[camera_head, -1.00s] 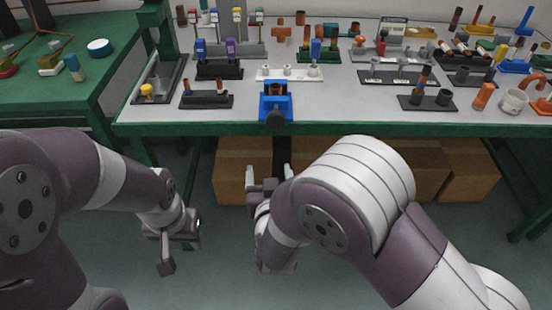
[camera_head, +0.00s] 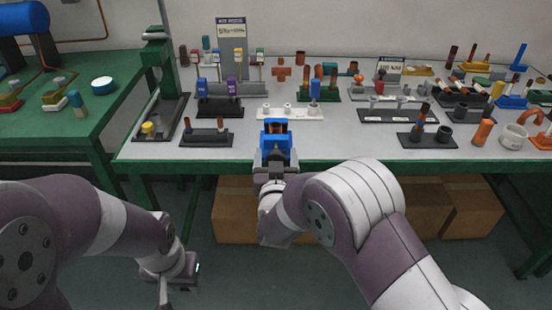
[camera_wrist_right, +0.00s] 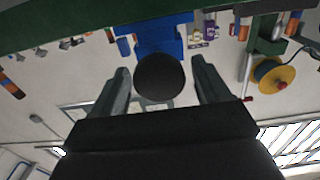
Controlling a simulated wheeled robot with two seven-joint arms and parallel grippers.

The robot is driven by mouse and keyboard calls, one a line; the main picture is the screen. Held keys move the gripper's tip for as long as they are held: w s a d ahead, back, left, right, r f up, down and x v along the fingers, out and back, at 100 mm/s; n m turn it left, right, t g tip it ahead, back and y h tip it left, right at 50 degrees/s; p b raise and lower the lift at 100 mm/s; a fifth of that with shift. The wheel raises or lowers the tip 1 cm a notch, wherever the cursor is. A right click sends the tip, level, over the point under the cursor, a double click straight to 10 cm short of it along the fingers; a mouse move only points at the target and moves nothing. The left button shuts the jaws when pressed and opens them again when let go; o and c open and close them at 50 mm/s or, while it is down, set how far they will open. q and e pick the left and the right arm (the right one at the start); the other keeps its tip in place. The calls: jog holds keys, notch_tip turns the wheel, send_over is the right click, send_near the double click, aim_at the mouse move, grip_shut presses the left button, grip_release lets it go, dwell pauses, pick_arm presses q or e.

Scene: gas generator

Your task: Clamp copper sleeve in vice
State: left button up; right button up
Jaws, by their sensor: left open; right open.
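The blue vice (camera_head: 276,142) stands at the front edge of the workbench, and it also shows in the right wrist view (camera_wrist_right: 160,38). A copper-coloured piece (camera_head: 274,126) shows at its top between the jaws; how tightly it is held cannot be told. My right gripper (camera_head: 275,166) is in front of the vice. In the right wrist view its two open fingers (camera_wrist_right: 161,85) stand on either side of the vice's round dark handle end (camera_wrist_right: 160,77), with gaps to each side. My left gripper (camera_head: 165,285) hangs low in front of the bench, empty and away from the vice.
The workbench top (camera_head: 340,140) holds racks of sleeves and fittings behind and beside the vice. A white strip holder (camera_head: 290,113) is just behind it, and a dark rack (camera_head: 206,137) to its left. Cardboard boxes (camera_head: 235,208) sit below. A green table (camera_head: 60,130) stands at left.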

jog(key=c, duration=1)
jog(key=shift+o, duration=0.2)
jog(key=shift+f, duration=0.1)
jog(key=shift+f+m+b, duration=0.1)
jog(key=shift+m+b, duration=0.8)
jog(key=shift+m, duration=0.1)
jog(key=m+b, duration=0.3)
jog(key=shift+d+f+m, duration=0.1)
jog(key=shift+m, duration=0.2)
jog(key=m+b, duration=1)
jog(key=b, duration=0.1)
jog(key=m+b, duration=0.5)
jog(key=shift+d+f+b, duration=0.15)
jog(key=shift+f+b, duration=0.15)
jog(key=shift+r+m+b, duration=0.15)
jog(key=shift+m+b, duration=1.4)
jog(key=shift+m, duration=0.25)
